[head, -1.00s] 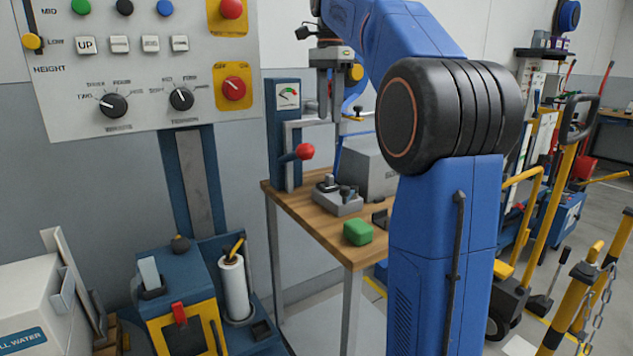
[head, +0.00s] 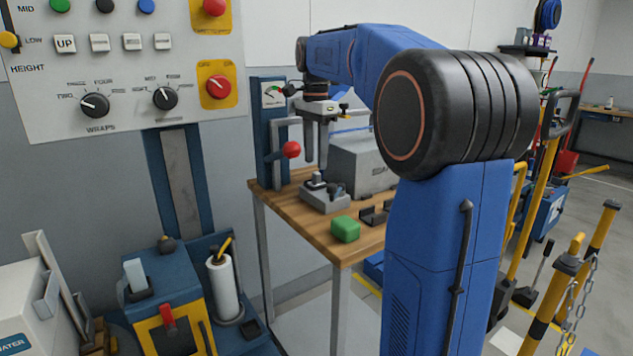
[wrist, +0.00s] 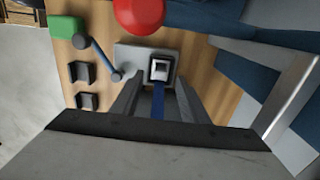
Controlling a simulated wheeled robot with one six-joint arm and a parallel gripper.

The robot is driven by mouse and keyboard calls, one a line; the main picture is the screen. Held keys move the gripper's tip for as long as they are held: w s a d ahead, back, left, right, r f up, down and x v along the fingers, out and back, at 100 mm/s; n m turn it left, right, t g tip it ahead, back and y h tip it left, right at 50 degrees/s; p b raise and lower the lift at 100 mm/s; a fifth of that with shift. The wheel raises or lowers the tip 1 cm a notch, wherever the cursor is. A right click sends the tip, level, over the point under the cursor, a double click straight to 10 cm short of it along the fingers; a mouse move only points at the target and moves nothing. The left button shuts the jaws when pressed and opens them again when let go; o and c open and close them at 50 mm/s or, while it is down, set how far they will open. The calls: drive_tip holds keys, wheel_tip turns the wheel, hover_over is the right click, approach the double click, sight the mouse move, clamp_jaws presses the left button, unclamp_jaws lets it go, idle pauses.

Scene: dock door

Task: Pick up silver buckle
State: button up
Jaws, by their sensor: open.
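A small square silver frame with a dark rim, which looks like the silver buckle (wrist: 159,69), sits on a grey block (wrist: 131,55) on the wooden bench. A blue strip runs from it toward my gripper in the wrist view. In the head view the grey block (head: 327,203) carries small dark and grey parts; I cannot pick out the buckle there. My gripper (head: 316,163) points down above the block, and its open fingers also show in the wrist view (wrist: 160,100). The buckle lies just beyond the fingertips in that picture, between their lines, not gripped.
A red-knobbed lever (head: 291,149) on a blue post stands left of my gripper. A green block (head: 345,229) and black brackets (head: 375,214) lie on the bench (head: 290,215). A grey box (head: 358,168) stands behind. A control panel (head: 120,70) hangs at left.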

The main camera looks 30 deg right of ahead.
sight(315, 173)
wheel_tip(315, 173, down, 4)
drive_tip(key=shift+f, duration=0.1)
drive_tip(key=shift+w, duration=0.1)
clamp_jaws()
